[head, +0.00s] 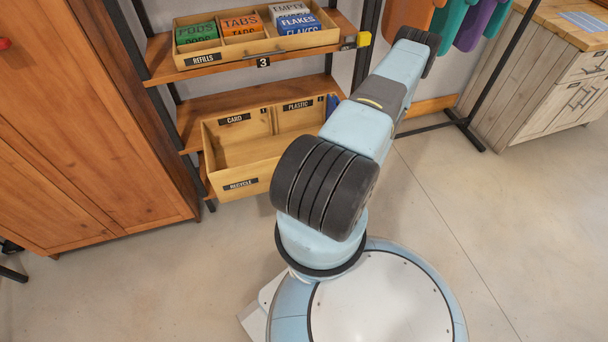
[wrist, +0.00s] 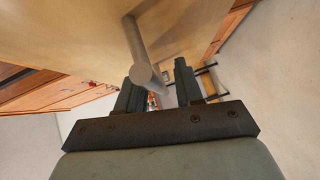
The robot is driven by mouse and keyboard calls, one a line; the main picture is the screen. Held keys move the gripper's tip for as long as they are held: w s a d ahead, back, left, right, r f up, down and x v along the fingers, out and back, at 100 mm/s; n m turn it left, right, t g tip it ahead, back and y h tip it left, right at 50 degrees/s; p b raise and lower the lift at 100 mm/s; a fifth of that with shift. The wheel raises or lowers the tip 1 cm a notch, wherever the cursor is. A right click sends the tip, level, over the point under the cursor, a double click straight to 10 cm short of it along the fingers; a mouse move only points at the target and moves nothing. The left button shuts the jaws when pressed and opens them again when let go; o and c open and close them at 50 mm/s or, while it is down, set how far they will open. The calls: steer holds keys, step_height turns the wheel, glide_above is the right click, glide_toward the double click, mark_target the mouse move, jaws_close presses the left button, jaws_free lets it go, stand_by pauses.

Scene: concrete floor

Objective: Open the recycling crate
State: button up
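The recycling crate (head: 246,153) is a light wooden bin with a RECYCLE label on its front and two compartments marked CARD and PLASTIC. In the head view it sticks out from the lower shelf, and its inside shows. My arm hides the right part of its front. In the wrist view a grey bar handle (wrist: 138,42) stands off a pale wooden panel (wrist: 70,25), and its end overlaps the left finger. My gripper (wrist: 163,92) is open, with a gap between its fingers close to the handle. I cannot tell whether they touch it. The gripper is hidden in the head view.
An upper shelf tray (head: 256,47) marked REFILLS holds several boxes. A wooden cabinet (head: 80,120) stands close on the left. A pale cabinet (head: 545,85) stands at the right, past a black rack leg. The floor (head: 445,190) on the right is clear.

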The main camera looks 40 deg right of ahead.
steer(key=v, duration=1.3)
steer(key=shift+s, duration=0.4)
steer(key=shift+d, duration=0.15)
steer(key=w+r+n+g+y, duration=0.3)
steer(key=w+r+n+g, duration=0.25)
steer(key=r+n, duration=0.45)
steer(key=w+r+n+g+y, duration=0.35)
steer(key=w+r+n, duration=0.25)
steer(key=r+n, duration=0.4)
steer(key=w+a+r+n+g+h, duration=0.2)
steer(key=a+r+n+g+h, duration=0.3)
steer(key=r+n, duration=0.55)
steer(key=w+a+r+n+g+h, duration=0.15)
steer(key=a+r+n+h, duration=0.25)
steer(key=a+r+n, duration=0.55)
steer(key=s+a+r+n+t+h, duration=0.2)
steer(key=r+n+t, duration=0.1)
steer(key=r+n, duration=0.2)
steer(key=s+a+r+n+t+h, duration=0.2)
steer(key=r+n, duration=0.4)
steer(key=r, duration=0.4)
steer(key=shift+s+a+t, duration=0.5)
steer(key=shift+s+t, duration=0.05)
steer(key=shift+s, duration=0.05)
